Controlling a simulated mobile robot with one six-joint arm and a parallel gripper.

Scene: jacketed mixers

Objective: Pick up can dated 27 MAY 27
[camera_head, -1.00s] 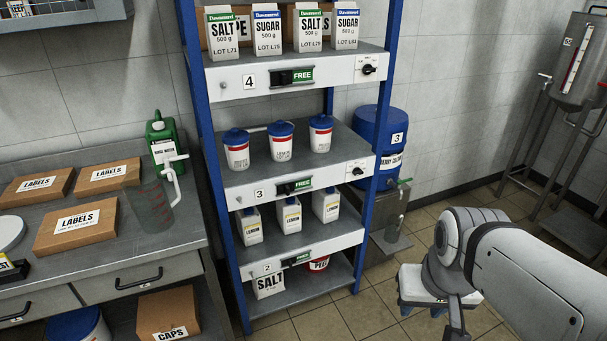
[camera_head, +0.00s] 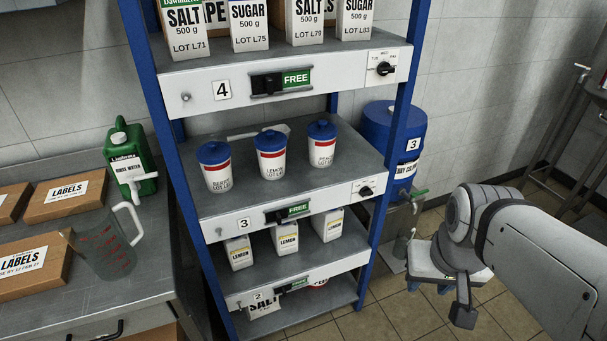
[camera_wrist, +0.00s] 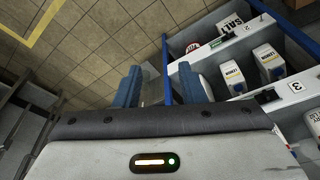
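Three white cans with blue lids and red bands stand upright on shelf 3: a left can (camera_head: 216,167), a middle can (camera_head: 271,155) and a right can (camera_head: 322,144). Their small print is partly legible as names, such as lemon on the middle one; I cannot read any date. My gripper (camera_wrist: 160,88) shows two blue fingers held apart with nothing seen between them. In the head view it hangs to the right of the rack, low and apart from the cans.
The blue-posted rack (camera_head: 290,95) holds salt and sugar cartons on shelf 4 and lemon cartons (camera_head: 285,237) on shelf 2. A blue drum (camera_head: 393,140) stands behind its right side. A bench (camera_head: 140,292) with a jug (camera_head: 108,240) and boxes is at left.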

